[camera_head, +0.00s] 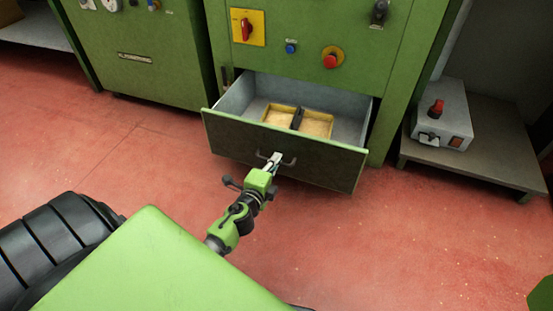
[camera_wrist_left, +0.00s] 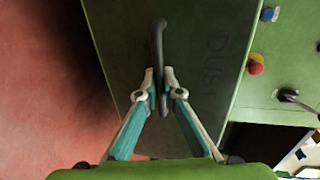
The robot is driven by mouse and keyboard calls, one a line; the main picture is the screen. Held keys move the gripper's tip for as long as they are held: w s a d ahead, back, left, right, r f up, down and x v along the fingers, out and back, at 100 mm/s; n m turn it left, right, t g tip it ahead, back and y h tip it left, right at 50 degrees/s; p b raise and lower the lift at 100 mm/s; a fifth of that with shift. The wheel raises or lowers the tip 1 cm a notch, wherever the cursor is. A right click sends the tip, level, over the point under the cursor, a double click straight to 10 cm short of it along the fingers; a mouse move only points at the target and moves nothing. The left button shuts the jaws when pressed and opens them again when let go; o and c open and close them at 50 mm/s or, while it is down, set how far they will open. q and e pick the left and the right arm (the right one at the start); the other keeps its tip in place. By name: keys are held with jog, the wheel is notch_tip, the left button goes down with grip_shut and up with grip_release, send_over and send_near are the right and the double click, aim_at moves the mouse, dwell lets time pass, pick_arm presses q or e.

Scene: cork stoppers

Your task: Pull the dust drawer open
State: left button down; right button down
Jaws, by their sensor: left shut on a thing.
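The dust drawer (camera_head: 325,167) stands out from the lower front of the green machine, and its inside shows. A shallow yellow-rimmed tray with tan material and a dark bar across it lies inside. My left gripper (camera_head: 274,160) is at the drawer's front, on its dark handle (camera_head: 290,162). In the left wrist view, the two fingers of my left gripper (camera_wrist_left: 158,82) are closed around the dark bar handle (camera_wrist_left: 158,38). The word "DUST" shows on the drawer front (camera_wrist_left: 205,75). My right gripper is not in view.
Above the drawer are a red switch on a yellow plate (camera_head: 247,27), a blue button (camera_head: 291,48) and a red button (camera_head: 332,57). A low bench (camera_head: 475,164) with a grey box (camera_head: 443,118) stands at right. Red floor is clear in front.

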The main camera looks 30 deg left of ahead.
pick_arm(q)
jog(key=shift+s, duration=0.1)
jog(key=c, duration=2.5)
grip_release()
jog(key=v, duration=1.2)
